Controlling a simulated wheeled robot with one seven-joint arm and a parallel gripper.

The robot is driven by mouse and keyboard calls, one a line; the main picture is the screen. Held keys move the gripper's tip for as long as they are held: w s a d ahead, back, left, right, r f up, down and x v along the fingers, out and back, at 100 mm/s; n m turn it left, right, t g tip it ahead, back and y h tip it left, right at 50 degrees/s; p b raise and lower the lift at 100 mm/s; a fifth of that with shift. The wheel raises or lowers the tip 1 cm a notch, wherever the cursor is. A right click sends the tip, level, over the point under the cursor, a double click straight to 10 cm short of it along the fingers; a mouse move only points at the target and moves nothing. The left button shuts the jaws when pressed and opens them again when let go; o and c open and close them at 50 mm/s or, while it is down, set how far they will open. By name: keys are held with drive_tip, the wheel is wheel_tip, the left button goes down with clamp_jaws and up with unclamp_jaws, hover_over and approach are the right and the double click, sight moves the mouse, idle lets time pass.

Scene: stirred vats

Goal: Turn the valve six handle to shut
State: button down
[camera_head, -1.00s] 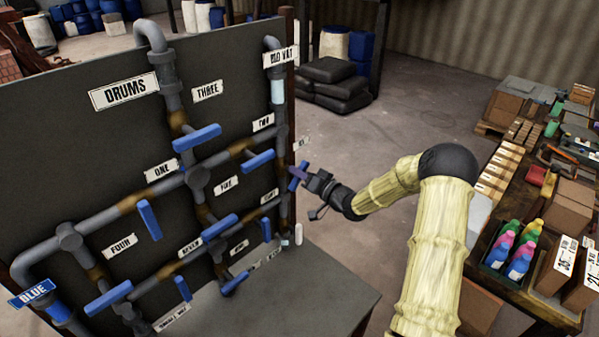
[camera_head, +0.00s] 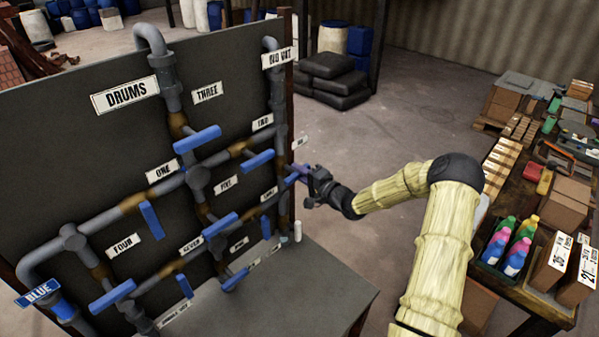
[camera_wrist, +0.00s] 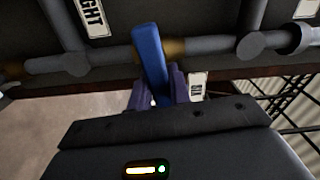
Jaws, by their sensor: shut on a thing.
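The valve six handle (camera_head: 290,180) is a blue bar on the vertical pipe at the right edge of the dark panel. A small, hard-to-read label (camera_head: 299,142) sits above it. My gripper (camera_head: 300,172) reaches it from the right and is shut on it. In the wrist view, the blue handle (camera_wrist: 149,55) stands between the purple fingers (camera_wrist: 158,92) of my gripper. There the bar lies across the grey pipe, slightly tilted. Its lower end is partly hidden between the fingers.
Other blue handles, such as those near the ONE (camera_head: 161,171) and TWO (camera_head: 262,122) labels, stick out left of my gripper. A grey ledge (camera_head: 290,290) lies below. A cluttered table (camera_head: 545,210) stands at the right.

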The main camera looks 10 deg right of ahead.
drive_tip(key=shift+d, duration=0.1)
idle(0.3)
drive_tip(key=c, duration=1.3)
unclamp_jaws()
drive_tip(key=shift+s, duration=0.1)
drive_tip(key=b+v, duration=0.4)
drive_tip(key=v, duration=1.3)
drive_tip(key=shift+b, duration=0.3)
drive_tip(key=shift+s+d, duration=0.1)
drive_tip(key=shift+d, duration=0.05)
